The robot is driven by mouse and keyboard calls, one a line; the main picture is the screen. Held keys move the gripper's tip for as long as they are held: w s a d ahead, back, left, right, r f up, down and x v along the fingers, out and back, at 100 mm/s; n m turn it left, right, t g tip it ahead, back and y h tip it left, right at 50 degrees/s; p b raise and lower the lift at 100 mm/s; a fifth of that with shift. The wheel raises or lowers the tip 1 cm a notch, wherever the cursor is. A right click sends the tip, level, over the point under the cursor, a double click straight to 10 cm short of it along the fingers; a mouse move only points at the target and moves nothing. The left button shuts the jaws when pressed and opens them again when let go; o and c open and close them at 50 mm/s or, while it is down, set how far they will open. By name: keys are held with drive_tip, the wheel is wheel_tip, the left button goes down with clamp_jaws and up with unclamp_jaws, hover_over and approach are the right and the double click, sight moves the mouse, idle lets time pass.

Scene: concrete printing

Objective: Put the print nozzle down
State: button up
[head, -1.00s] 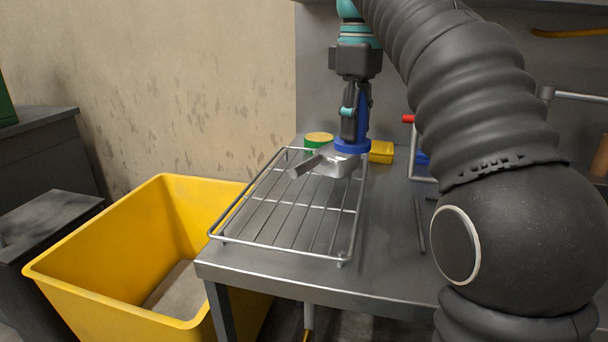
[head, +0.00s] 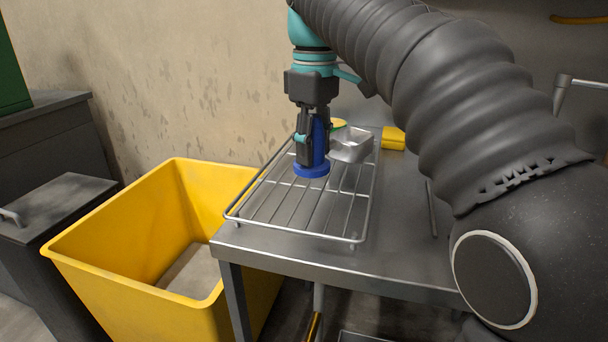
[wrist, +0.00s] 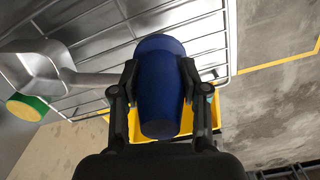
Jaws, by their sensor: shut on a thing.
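The print nozzle (head: 312,170) is blue, with a wide flanged lower end, and is upright over the wire rack (head: 290,234). My gripper (head: 312,148) is shut on it from above. In the wrist view the nozzle (wrist: 161,85) sits between both fingers (wrist: 160,88), with the rack's bars behind it. Whether its lower end touches the bars or hangs just above them I cannot tell. The rack stands on the steel table (head: 330,258), near its left edge.
A metal scoop (head: 352,145) lies on the rack just right of the nozzle. Behind it are a green and yellow round item (head: 338,123) and a yellow box (head: 393,138). A large yellow bin (head: 120,262) stands left of the table. The front of the rack is clear.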

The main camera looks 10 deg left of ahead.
sight(304, 173)
drive_tip(key=shift+s+a+f, duration=0.3)
drive_tip(key=shift+a+f, duration=0.3)
drive_tip(key=shift+a, duration=0.2)
wheel_tip(304, 173, down, 4)
drive_tip(key=b, duration=0.4)
drive_tip(key=shift+d+r, duration=0.1)
drive_tip(key=shift+d, duration=0.05)
drive_tip(key=shift+b, duration=0.3)
drive_tip(key=o, duration=1.3)
drive_tip(key=shift+r+p, duration=1.55)
drive_tip(key=shift+r, duration=2.2)
